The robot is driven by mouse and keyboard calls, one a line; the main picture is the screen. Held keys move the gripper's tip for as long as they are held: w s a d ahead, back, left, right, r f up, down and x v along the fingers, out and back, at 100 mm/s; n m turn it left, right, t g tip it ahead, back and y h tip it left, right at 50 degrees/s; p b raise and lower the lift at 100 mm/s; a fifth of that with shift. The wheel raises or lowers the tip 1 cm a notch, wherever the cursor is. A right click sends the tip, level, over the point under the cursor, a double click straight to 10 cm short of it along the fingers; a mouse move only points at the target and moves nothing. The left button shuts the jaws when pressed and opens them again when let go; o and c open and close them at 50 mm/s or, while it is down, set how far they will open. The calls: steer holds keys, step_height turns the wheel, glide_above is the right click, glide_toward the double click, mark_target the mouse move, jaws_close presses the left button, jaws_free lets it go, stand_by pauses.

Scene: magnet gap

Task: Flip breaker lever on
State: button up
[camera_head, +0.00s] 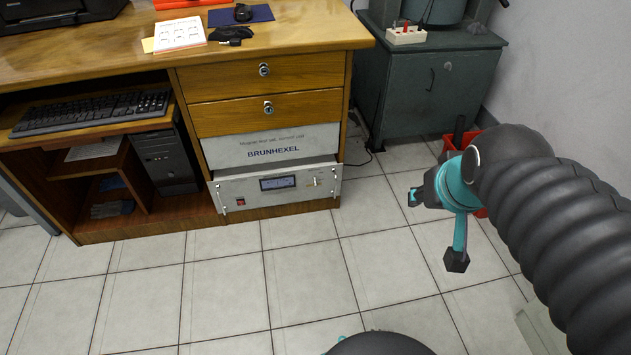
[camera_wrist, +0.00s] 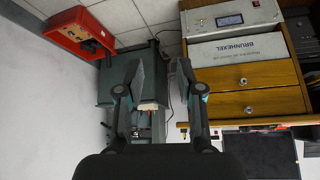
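A pale rack unit (camera_head: 279,190) sits low in the desk, with a dark display, a small red switch (camera_head: 241,201) at its left and a small pale lever-like part (camera_head: 318,182) at its right. I cannot tell for sure which is the breaker lever, nor its position. In the wrist view the unit (camera_wrist: 233,18) appears upside down at the top right. My gripper (camera_wrist: 160,70) is open and empty, its two fingers apart. In the head view it is in the air right of the desk, well apart from the unit.
The wooden desk (camera_head: 265,75) has two locked-looking drawers above a BRUNHEXEL panel (camera_head: 270,148). The tiled floor before the desk is clear.

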mark_target(316, 185)
steer(key=w+a+f+n+t+y+b, duration=0.1)
steer(key=w+a+f+t+b, duration=0.15)
steer(key=w+f, duration=0.55)
steer(key=w+a+f+t+b, duration=0.1)
steer(key=w+a+f, duration=0.35)
steer(key=w, duration=0.85)
steer(key=w+a+f+n+t+y+b, duration=0.1)
steer(key=w+a+f+t+b, duration=0.15)
steer(key=w+f, duration=0.6)
steer(key=w+a+f+t+y+b, duration=0.1)
steer(key=w+a+f, duration=0.2)
steer(key=f, duration=0.3)
steer(key=w+a+f+t+b, duration=0.1)
steer(key=w+a+f, duration=0.15)
steer(key=f, duration=0.45)
steer(key=s+a+f+n+t+y+b, duration=0.1)
steer(key=s+a+f+t+y+b, duration=0.15)
steer(key=f, duration=1.25)
steer(key=shift+t+h, duration=0.25)
steer(key=shift+h, duration=0.1)
steer(key=x, duration=0.8)
steer(key=a+b+x, duration=0.1)
steer(key=x, duration=0.4)
steer(key=shift+r, duration=0.25)
jaws_close()
